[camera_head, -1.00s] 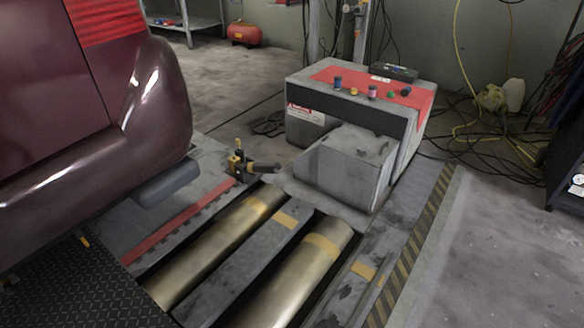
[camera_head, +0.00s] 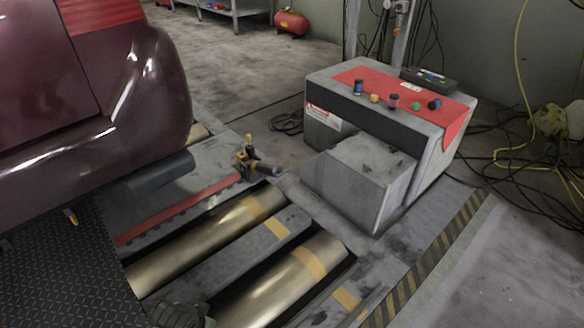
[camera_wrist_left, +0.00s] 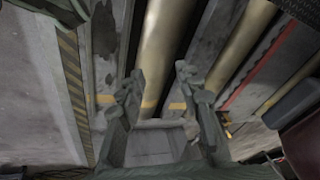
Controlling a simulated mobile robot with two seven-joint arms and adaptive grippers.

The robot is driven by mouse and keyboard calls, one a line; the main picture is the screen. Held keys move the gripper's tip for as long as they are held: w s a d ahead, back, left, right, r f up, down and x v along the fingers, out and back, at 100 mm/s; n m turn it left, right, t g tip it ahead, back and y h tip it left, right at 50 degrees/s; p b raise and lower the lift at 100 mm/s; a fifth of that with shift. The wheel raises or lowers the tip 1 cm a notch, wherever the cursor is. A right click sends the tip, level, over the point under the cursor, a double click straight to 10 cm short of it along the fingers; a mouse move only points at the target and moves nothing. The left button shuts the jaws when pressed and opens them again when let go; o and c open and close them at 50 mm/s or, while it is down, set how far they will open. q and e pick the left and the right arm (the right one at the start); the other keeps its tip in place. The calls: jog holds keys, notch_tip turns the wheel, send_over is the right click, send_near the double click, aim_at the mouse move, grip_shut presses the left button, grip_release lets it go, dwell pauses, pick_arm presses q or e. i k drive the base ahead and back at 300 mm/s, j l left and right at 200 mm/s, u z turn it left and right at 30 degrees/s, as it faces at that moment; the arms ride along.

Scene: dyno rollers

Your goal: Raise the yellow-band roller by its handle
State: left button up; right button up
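Two brass rollers lie side by side in the floor bed, the left one (camera_head: 205,240) and the right one (camera_head: 285,288). Each has a yellow band near its far end. A small yellow-and-black fitting with a dark handle-like bar (camera_head: 257,163) stands beyond the left roller's far end. My left gripper (camera_wrist_left: 160,82) is open and empty in the left wrist view, with the right roller (camera_wrist_left: 165,45) behind its fingers. A dark grey-green part at the bottom edge of the head view appears to be my left arm or gripper. My right gripper is not in view.
A grey machine box with a red top (camera_head: 390,100) stands beyond the rollers. A maroon vehicle (camera_head: 90,110) overhangs the left side. A hazard-striped edge (camera_head: 430,260) runs along the right. Cables lie on the floor at right.

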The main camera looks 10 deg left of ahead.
aim_at(270, 170)
jog(key=i+l+u, duration=0.15)
jog(key=i+l, duration=0.75)
jog(key=k+l, duration=0.05)
jog(key=l, duration=0.05)
